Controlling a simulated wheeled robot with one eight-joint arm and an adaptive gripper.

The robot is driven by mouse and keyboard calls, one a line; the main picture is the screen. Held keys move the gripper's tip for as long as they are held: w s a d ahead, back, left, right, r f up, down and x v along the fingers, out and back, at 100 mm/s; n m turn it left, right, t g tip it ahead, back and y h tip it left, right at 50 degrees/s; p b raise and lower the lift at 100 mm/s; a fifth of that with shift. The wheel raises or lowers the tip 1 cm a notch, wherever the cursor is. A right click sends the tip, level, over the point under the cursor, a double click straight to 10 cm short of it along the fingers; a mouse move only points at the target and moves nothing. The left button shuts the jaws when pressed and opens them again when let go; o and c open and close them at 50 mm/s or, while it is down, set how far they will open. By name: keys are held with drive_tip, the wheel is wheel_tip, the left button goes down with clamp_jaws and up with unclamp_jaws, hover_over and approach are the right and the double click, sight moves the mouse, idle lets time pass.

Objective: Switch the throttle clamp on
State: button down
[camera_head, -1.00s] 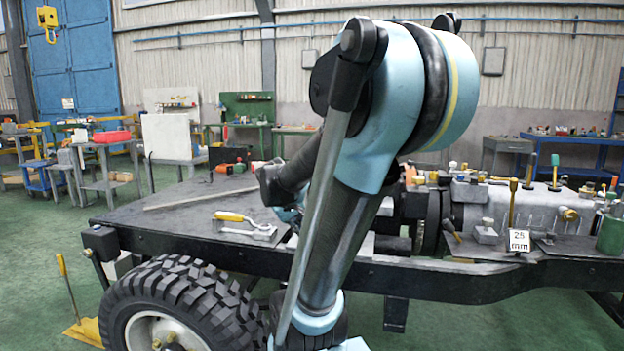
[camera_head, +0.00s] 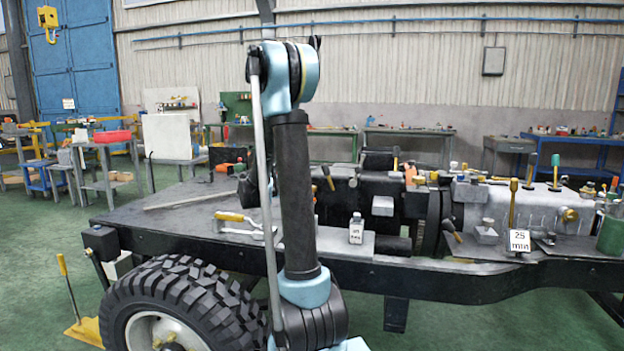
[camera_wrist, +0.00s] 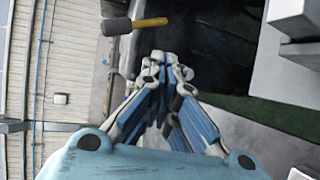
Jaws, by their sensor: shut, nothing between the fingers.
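A toggle clamp with a yellow handle (camera_head: 231,217) lies low on the dark chassis deck, left of my arm in the head view. Its handle lies nearly flat, and my arm partly covers its right side. No label on it can be read. My gripper (camera_wrist: 165,60) shows in the wrist view with its fingers together and nothing between them. In the head view my gripper cannot be made out behind my arm. A dark-ended tool with a yellow handle (camera_wrist: 150,22) is beyond the fingertips in the wrist view, apart from them.
The engine block (camera_head: 470,208) with yellow-handled parts fills the deck's right side. A large tyre (camera_head: 185,305) is in front. The left deck (camera_head: 150,220) is mostly clear.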

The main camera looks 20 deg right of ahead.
sight(329, 177)
drive_tip(key=w+a+f+n+t+h, duration=0.1)
drive_tip(key=w+n+h, duration=0.1)
drive_tip(key=w+h, duration=0.3)
drive_tip(key=shift+w+a+f, duration=0.3)
drive_tip(key=shift+w+a, duration=0.1)
drive_tip(key=shift+w, duration=0.65)
drive_tip(key=s+d+r+x, duration=0.1)
drive_tip(key=s+x, duration=0.1)
drive_tip(key=x, duration=1)
drive_tip(key=shift+d+r, duration=0.2)
drive_tip(key=shift+d, duration=0.1)
drive_tip(key=shift+s, duration=0.1)
